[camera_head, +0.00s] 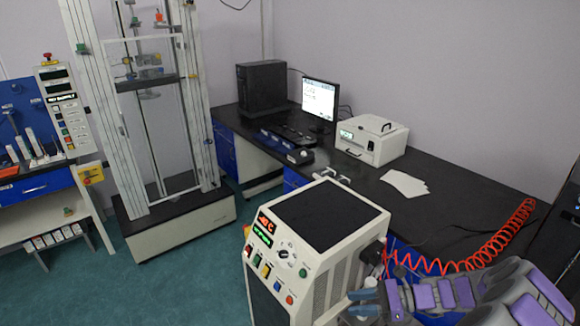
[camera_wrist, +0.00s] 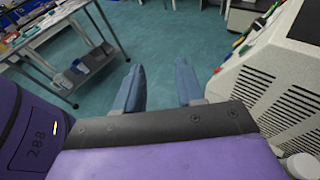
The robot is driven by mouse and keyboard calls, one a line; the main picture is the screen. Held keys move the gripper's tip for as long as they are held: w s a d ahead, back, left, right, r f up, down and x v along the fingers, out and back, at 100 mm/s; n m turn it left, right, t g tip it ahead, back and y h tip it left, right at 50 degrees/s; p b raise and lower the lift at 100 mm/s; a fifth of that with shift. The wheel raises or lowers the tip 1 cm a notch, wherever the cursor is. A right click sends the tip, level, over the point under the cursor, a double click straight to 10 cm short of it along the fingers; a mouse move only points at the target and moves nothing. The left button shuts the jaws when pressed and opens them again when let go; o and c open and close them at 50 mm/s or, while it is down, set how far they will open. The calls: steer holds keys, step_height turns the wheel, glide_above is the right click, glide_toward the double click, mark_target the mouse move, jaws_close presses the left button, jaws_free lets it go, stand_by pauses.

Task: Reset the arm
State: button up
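My gripper (camera_wrist: 160,66) shows in the wrist view with its two blue-grey fingers apart and only green floor between them. In the head view, my gripper (camera_head: 353,303) is at the lower right, at the end of my purple and grey arm. It is beside the right side of the cream machine (camera_head: 318,219) with the black top and red and green displays. That machine's vented side (camera_wrist: 285,90) is close on the right in the wrist view. No object is held.
A black-topped bench (camera_head: 445,205) carries a computer tower (camera_head: 262,87), a monitor (camera_head: 319,99), a white box instrument (camera_head: 371,139) and paper sheets (camera_head: 405,183). A red coiled hose (camera_head: 450,266) hangs near my arm. A tall test frame (camera_head: 150,110) stands left. Open floor (camera_head: 185,280) lies front left.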

steer(key=s+a+r+n+g+h, duration=0.5)
steer(key=s+a+r+n+g, duration=0.1)
steer(key=s+a+r+n, duration=0.6)
steer(key=s+d+r+n+t+h, duration=0.1)
steer(key=s+d+r+n+h, duration=0.1)
steer(key=s, duration=0.8)
steer(key=s+d+r+n+t+h, duration=0.1)
steer(key=s+d+r+n+h, duration=0.1)
steer(key=s+d+n+h, duration=0.3)
steer(key=s+h, duration=0.3)
steer(key=s, duration=0.2)
steer(key=shift+s+d+n+t, duration=0.15)
steer(key=shift+d+n+t, duration=0.15)
steer(key=shift+n, duration=0.1)
